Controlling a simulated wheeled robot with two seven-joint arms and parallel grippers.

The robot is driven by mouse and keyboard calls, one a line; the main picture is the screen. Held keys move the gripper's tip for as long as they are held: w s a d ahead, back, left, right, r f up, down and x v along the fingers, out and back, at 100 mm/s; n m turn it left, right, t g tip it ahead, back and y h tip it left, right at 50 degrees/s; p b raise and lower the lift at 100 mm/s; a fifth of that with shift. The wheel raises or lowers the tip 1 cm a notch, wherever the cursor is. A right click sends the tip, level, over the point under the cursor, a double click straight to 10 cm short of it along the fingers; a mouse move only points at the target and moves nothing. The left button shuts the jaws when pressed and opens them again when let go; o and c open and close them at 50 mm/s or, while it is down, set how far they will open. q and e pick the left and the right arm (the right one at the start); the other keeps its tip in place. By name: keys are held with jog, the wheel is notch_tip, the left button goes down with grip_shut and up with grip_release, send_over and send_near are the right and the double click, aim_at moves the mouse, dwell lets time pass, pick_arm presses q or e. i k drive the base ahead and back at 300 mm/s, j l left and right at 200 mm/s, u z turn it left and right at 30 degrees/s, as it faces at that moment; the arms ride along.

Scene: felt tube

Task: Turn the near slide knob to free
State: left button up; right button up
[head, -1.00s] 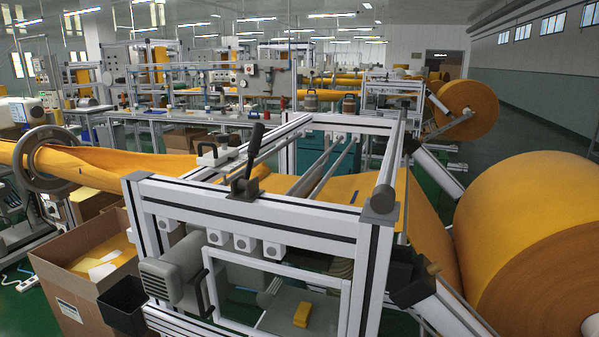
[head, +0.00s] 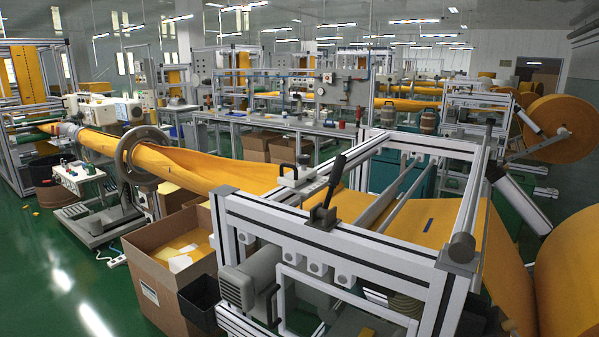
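The aluminium machine frame (head: 350,228) stands close in front, right of the middle. A black lever (head: 327,190) sticks up, tilted, from a dark plate on its near top beam. A white slide block with a black handle (head: 292,174) sits further back on the side rail. A dark round cap (head: 461,247) sits at the near right corner. I cannot tell which part, if any, is the near slide knob. Orange felt (head: 200,163) runs from a grey ring (head: 140,158) at the left into the frame. Neither of my grippers is in view.
A cardboard box (head: 165,300) with felt scraps stands left of the frame, a small black bin (head: 200,302) beside it. A large orange roll (head: 570,270) fills the right edge. A workbench (head: 280,122) stands behind. Green floor (head: 60,270) is open at the left.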

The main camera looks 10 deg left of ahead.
aim_at(303, 160)
jog(key=j+z, duration=0.1)
jog(key=z, duration=0.5)
jog(key=j+z, duration=0.35)
jog(key=j, duration=0.25)
jog(key=j+z, duration=0.35)
jog(key=j, duration=0.2)
jog(key=k+j+z, duration=0.15)
jog(key=j+z, duration=0.25)
jog(key=j, duration=0.15)
